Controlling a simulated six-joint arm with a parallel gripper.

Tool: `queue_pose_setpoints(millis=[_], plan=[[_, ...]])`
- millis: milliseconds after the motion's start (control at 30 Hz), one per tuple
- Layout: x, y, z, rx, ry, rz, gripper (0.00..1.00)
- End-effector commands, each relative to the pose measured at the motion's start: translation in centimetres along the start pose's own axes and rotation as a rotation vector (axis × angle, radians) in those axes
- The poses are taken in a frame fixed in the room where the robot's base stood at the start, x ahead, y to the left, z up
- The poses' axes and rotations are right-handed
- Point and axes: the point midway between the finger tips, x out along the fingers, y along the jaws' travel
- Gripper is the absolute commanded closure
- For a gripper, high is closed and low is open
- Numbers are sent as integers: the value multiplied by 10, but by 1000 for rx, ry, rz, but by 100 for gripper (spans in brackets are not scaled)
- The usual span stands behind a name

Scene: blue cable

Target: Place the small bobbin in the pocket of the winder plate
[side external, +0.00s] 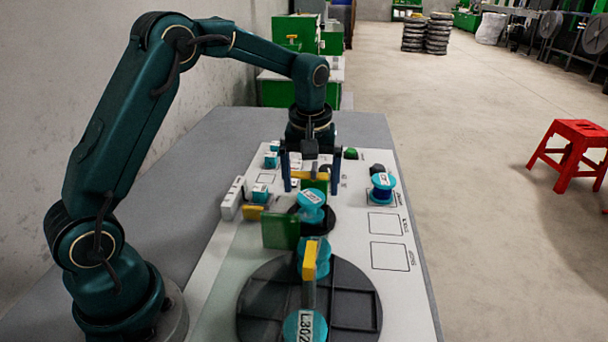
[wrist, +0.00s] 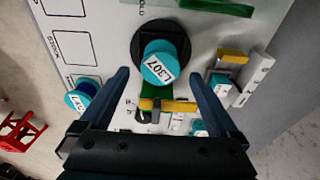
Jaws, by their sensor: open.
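My gripper (side external: 312,178) is open, its two dark fingers hanging over the middle of the board. In the wrist view its fingers (wrist: 162,88) spread either side of a yellow bar, with nothing held between them. A teal bobbin labelled L307 (side external: 311,200) stands on a black base just in front of the gripper; it also shows in the wrist view (wrist: 160,66). Another teal bobbin (side external: 382,186) stands on the board's right side. A bobbin labelled L302 (side external: 304,328) is at the dark round plate with recesses (side external: 355,310). I cannot tell which is the small bobbin.
A green block (side external: 280,231) and an upright yellow piece (side external: 309,260) stand near the round plate. A yellow bar (wrist: 167,105) lies below my gripper. A white holder (side external: 233,198) and small teal-topped pieces are at left. Outlined squares (side external: 389,256) at right are empty.

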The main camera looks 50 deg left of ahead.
Motion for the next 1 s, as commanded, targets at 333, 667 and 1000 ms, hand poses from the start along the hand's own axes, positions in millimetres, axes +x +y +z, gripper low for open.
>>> queue_pose_setpoints(millis=[333, 667, 1000], plan=[[-64, 1, -1, 0, 3, 2, 3], [-95, -6, 18, 86, 30, 36, 3], [-130, -41, 96, 415, 158, 156, 3]])
